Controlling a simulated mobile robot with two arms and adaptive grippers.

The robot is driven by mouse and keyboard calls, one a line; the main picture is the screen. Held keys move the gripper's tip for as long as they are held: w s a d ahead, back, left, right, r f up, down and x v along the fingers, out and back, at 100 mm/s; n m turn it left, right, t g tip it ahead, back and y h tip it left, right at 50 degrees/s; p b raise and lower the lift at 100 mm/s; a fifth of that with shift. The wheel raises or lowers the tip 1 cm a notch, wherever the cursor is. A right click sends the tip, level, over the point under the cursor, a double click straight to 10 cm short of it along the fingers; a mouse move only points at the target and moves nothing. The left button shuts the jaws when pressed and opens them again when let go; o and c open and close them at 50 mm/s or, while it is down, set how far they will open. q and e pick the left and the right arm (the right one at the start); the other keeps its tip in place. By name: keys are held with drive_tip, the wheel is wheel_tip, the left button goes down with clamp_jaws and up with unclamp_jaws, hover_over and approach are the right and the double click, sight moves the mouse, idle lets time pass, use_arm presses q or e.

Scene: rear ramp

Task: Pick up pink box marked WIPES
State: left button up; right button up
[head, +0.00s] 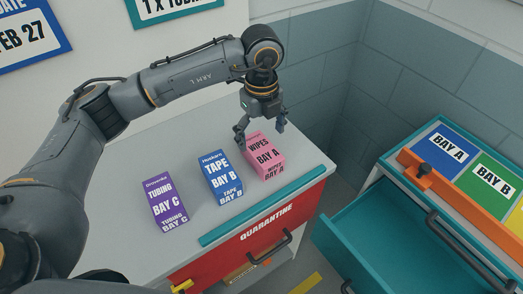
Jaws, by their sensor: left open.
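The pink box marked WIPES and BAY A (266,160) stands on the white top of a cabinet, the rightmost of a row of boxes. My left gripper (262,138) points down over the far end of the pink box. Its fingers are spread, one at each side of the box's far end. Whether they touch the box, I cannot tell. My right gripper is not in view.
A blue TAPE box (221,176) and a purple TUBING box (164,203) stand left of the pink box. A teal strip (265,204) edges the counter above a red QUARANTINE drawer (265,226). At right, a teal drawer (375,245) stands open below blue BAY A and green BAY B panels.

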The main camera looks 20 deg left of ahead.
sight(261, 148)
use_arm(q)
drive_tip(key=shift+w+a+f, duration=0.1)
drive_tip(key=shift+w+f, duration=0.05)
drive_tip(key=shift+f, duration=0.45)
drive_tip(key=shift+w+f, duration=0.15)
drive_tip(key=shift+f, duration=0.4)
wheel_tip(261, 148, down, 2)
drive_tip(key=shift+f+p, duration=0.1)
drive_tip(key=shift+p, duration=0.8)
wheel_tip(261, 148, down, 2)
drive_tip(key=shift+w+f+p, duration=0.15)
drive_tip(key=shift+f+p, duration=0.1)
drive_tip(key=shift+p, duration=0.05)
drive_tip(key=shift+a+f, duration=0.1)
drive_tip(key=shift+f, duration=0.15)
drive_tip(key=shift+c, duration=0.4)
drive_tip(key=c, duration=1.1)
drive_tip(key=shift+c, duration=1.1)
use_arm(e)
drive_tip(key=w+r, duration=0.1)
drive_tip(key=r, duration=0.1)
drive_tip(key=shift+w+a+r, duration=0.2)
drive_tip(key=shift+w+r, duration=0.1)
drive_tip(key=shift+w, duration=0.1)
